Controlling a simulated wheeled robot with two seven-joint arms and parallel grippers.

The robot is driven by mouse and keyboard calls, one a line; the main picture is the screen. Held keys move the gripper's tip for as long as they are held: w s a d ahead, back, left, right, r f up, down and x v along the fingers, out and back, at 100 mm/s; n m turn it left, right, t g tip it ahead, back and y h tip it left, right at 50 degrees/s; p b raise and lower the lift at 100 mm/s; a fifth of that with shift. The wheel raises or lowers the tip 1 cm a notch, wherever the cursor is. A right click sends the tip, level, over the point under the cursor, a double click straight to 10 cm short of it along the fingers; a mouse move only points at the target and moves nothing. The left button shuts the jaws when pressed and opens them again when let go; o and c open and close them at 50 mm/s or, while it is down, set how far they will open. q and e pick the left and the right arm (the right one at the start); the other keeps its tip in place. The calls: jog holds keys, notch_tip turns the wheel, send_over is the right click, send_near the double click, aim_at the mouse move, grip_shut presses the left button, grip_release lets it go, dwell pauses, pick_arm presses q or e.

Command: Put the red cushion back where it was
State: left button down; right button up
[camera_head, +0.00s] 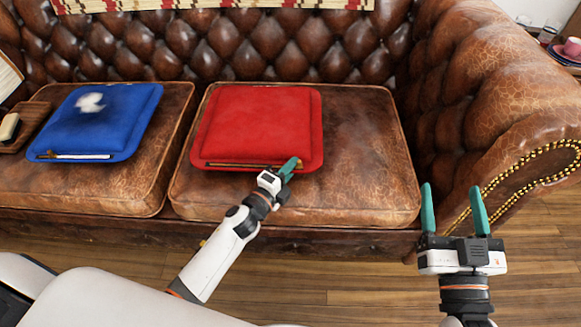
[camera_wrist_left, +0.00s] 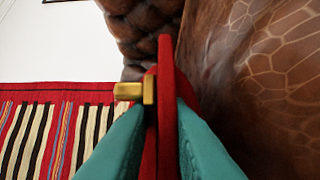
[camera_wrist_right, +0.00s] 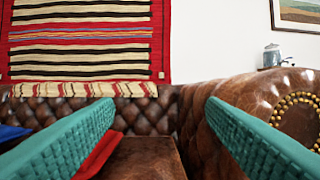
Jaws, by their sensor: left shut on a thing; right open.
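The red cushion (camera_head: 258,125) lies flat on the right seat of the brown leather sofa, with a gold zip along its front edge. My left gripper (camera_head: 289,168) is at the cushion's front right corner, shut on its edge. In the left wrist view the red edge (camera_wrist_left: 166,110) stands between the teal fingers, with a gold zip pull (camera_wrist_left: 135,91) beside it. My right gripper (camera_head: 455,208) is open and empty, in front of the sofa's right end. In the right wrist view, part of the red cushion (camera_wrist_right: 98,157) shows beyond the left finger.
A blue cushion (camera_head: 95,120) with a white patch lies on the left seat. A wooden tray (camera_head: 27,122) is at the far left. The right seat is bare right of the red cushion (camera_head: 365,150). The padded sofa arm (camera_head: 480,90) rises at the right.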

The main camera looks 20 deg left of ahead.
pick_arm(q)
jog(key=c, duration=1.8)
grip_release()
jog(key=o, duration=0.4)
jog(key=shift+o, duration=0.2)
pick_arm(e)
jog(key=shift+r, duration=0.15)
pick_arm(q)
jog(key=shift+r, duration=0.15)
jog(key=p+v, duration=0.2)
jog(key=v, duration=1)
jog(key=s+d+r+n, duration=0.1)
jog(key=d+r+n, duration=0.1)
jog(key=r+n, duration=0.5)
jog(key=s+d+r+n+g+y, duration=0.1)
jog(key=s+d+r+n, duration=0.1)
jog(key=r+n, duration=0.6)
jog(key=d+n, duration=0.1)
jog(key=n, duration=0.2)
jog(key=shift+s+d+n+g, duration=0.2)
jog(key=shift+s+n+g, duration=0.05)
jog(key=shift+n+g, duration=0.05)
pick_arm(e)
notch_tip(320, 180, down, 6)
jog(key=d+g+h, duration=0.1)
jog(key=g, duration=0.3)
jog(key=shift+s+f, duration=0.15)
jog(key=shift+f, duration=0.05)
